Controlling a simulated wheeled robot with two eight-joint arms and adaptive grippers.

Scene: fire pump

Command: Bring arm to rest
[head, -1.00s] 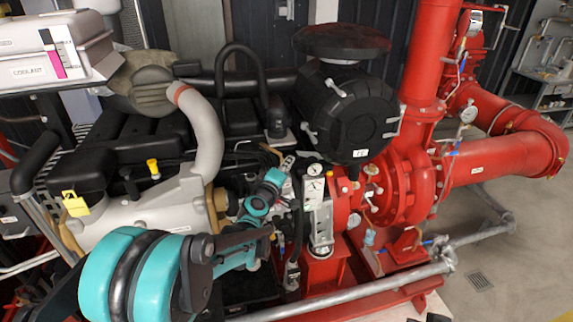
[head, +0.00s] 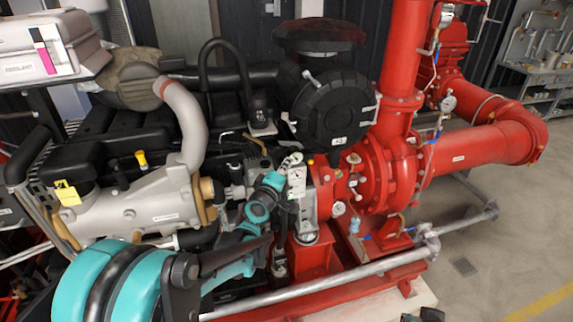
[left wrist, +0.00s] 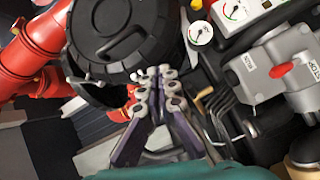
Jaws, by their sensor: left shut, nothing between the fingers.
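My left arm (head: 140,283), teal and black, reaches from the lower left towards the fire pump engine. My left gripper (head: 292,160) is at its far end, in front of the engine block and just below the round black housing (head: 335,108). In the left wrist view the gripper's fingers (left wrist: 157,78) are together with nothing between them. They overlap the edge of the black housing (left wrist: 115,35) in that view, and I cannot tell whether they touch it.
The red pump (head: 385,175) and its thick pipes stand right of the gripper. A grey rail (head: 340,277) runs along the front. Gauges (left wrist: 200,33) and a grey box with a red knob (left wrist: 280,70) are close to the gripper. Open floor (head: 500,235) lies at the right.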

